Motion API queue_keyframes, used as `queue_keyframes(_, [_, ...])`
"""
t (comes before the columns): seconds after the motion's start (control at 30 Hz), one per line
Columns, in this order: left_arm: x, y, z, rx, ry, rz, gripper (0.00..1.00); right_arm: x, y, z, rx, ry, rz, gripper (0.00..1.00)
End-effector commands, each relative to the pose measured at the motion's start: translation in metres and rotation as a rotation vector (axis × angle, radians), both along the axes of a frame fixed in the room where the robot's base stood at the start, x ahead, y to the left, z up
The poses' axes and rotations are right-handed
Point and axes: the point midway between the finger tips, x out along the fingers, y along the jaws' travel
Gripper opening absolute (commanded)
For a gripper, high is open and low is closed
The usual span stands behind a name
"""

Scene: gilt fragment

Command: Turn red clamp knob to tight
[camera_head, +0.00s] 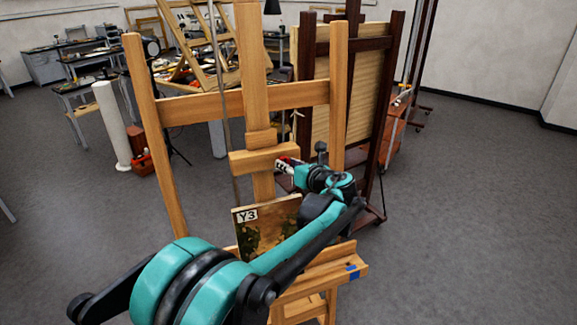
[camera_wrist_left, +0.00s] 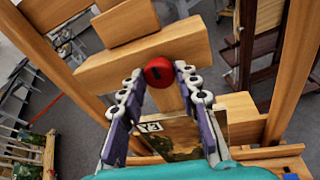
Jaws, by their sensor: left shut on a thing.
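The red clamp knob (camera_wrist_left: 159,72) sits on the front of the easel's wooden clamp block (camera_wrist_left: 110,72), in the upper middle of the left wrist view. A dark mark shows on its face. My left gripper (camera_head: 284,165) reaches the block from the right in the head view. In the left wrist view its two fingertips (camera_wrist_left: 158,77) are shut on the knob, one on each side. The head view barely shows the knob behind the fingers. A small gilt panel (camera_head: 246,238) marked Y3 stands on the easel below the block. My right gripper is out of view.
The wooden easel (camera_head: 151,125) has uprights on both sides of my arm. Its ledge (camera_head: 340,268) carries blue tape. A dark easel with a large panel (camera_head: 350,85) stands behind at the right. A white roll (camera_head: 110,125) stands at the left. The floor at right is clear.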

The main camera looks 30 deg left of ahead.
Motion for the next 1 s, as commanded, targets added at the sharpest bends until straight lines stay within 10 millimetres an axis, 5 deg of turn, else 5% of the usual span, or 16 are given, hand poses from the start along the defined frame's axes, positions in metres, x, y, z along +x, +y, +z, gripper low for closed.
queue_keyframes(0.4, [0.0,0.0,0.001,0.006,0.004,-0.001,0.03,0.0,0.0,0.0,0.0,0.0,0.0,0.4])
queue_keyframes(0.43, [0.0,0.0,0.001,0.006,0.004,-0.001,0.39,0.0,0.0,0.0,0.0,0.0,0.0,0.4])
queue_keyframes(0.5, [0.0,0.0,0.001,0.005,0.005,-0.001,0.52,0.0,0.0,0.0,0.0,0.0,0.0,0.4])
queue_keyframes(0.83, [-0.001,-0.002,0.001,0.004,0.004,-0.002,0.52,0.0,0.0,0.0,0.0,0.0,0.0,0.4])
queue_keyframes(1.0, [-0.011,-0.022,0.007,0.003,0.004,-0.005,0.52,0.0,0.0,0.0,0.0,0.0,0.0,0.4])
